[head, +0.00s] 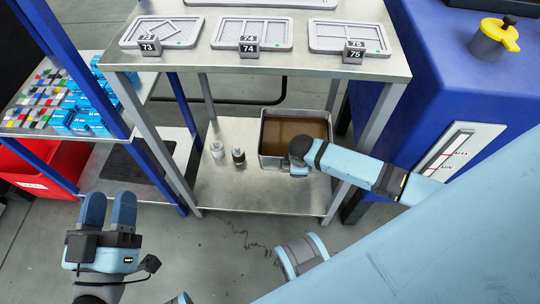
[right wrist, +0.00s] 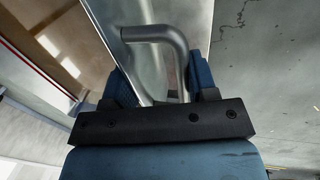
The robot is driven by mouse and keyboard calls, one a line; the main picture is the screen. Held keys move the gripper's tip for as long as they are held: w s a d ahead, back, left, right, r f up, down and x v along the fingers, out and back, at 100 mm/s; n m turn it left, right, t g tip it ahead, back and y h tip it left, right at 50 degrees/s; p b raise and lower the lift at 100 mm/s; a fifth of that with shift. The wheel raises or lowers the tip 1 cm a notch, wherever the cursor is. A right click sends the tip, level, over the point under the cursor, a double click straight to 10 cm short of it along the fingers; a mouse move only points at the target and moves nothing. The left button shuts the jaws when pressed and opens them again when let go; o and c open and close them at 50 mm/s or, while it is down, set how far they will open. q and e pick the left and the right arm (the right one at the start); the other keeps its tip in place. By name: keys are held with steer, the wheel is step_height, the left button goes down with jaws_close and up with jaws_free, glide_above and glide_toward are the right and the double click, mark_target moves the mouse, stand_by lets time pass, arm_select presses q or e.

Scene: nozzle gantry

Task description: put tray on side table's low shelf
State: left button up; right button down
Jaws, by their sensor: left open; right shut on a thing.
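A deep metal tray (head: 272,161) with a brownish inside is at the right part of the side table's low shelf (head: 228,188). I cannot tell whether its bottom touches the shelf or hangs just above it. My right gripper (head: 298,150) is at the tray's near side. In the right wrist view it is shut on a bent grey metal handle (right wrist: 155,34), and the tray's shiny wall shows beyond. The fingertips are partly hidden. My left gripper (head: 109,202) is open and empty, apart from the table at lower left.
Table legs (head: 356,150) flank the shelf. Numbered grey trays (head: 251,34) lie on the tabletop. A blue machine (head: 430,70) stands close at right.

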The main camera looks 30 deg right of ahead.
steer(key=s+b+x, duration=0.1)
steer(key=b+x, duration=0.2)
steer(key=x, duration=0.3)
steer(key=s+a+b+x, duration=0.1)
steer(key=b+x, duration=0.2)
steer(key=x, duration=0.4)
steer(key=s+a+f+b+x, duration=0.1)
steer(key=b+x, duration=0.3)
steer(key=x, duration=0.2)
steer(key=shift+s+a+f, duration=0.1)
steer(key=shift+s+f, duration=0.05)
steer(key=c, duration=0.8)
jaws_free()
steer(key=shift+s, duration=0.2)
steer(key=o, duration=0.4)
arm_select(q)
step_height(320, 180, down, 9)
steer(key=w+m+g, duration=0.2)
steer(key=m, duration=0.1)
steer(key=shift+a+f+g, duration=0.2)
steer(key=shift+g, duration=0.1)
